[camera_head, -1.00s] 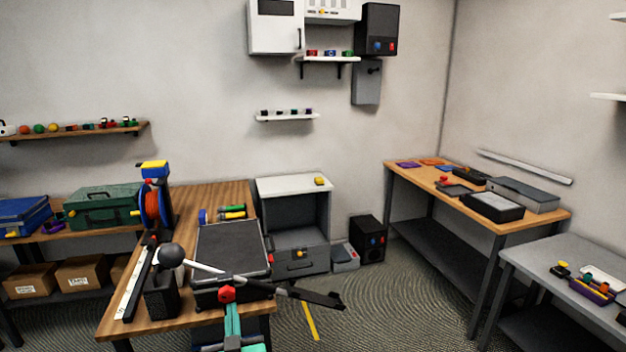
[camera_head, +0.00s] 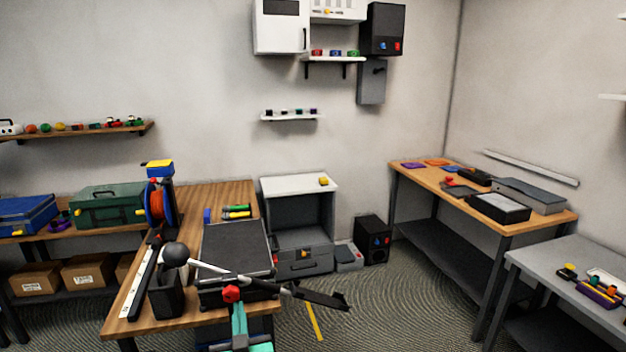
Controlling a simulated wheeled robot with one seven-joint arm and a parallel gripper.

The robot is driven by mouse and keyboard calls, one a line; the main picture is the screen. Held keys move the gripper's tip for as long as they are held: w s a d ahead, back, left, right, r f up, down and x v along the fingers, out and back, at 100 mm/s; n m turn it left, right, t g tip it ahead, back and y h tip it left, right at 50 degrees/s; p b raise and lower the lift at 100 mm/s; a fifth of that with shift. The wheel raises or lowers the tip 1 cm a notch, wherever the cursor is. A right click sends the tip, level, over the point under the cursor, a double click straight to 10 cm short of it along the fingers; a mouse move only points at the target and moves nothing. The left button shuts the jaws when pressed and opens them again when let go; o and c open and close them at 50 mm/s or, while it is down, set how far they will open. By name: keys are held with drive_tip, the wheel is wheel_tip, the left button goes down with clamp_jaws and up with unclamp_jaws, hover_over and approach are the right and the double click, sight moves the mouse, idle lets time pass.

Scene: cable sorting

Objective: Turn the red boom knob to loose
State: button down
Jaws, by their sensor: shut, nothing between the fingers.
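The red boom knob (camera_head: 231,293) sits at the front of the wooden bench, on or just in front of a light boom rod (camera_head: 215,270). The rod runs from a dark ball (camera_head: 175,254) at left to a black end piece (camera_head: 320,298) at right. My gripper (camera_head: 237,308), with teal parts, comes up from the bottom edge, and its tip is just below the knob. It is shut with nothing held. Whether it touches the knob cannot be told. The knob's turn position is too small to read.
A dark flat-topped case (camera_head: 236,250) stands on the wooden bench (camera_head: 125,318) behind the knob. A black holder (camera_head: 167,296) and an orange cable reel (camera_head: 160,205) stand to the left. The black end piece overhangs open floor at right.

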drive_tip(key=v, duration=0.6)
drive_tip(key=shift+f, duration=0.15)
drive_tip(key=shift+w, duration=0.15)
drive_tip(key=w+a, duration=0.4)
drive_tip(key=w, duration=0.1)
idle(1.2)
drive_tip(key=shift+r, duration=0.35)
idle(0.5)
drive_tip(key=shift+d, duration=0.15)
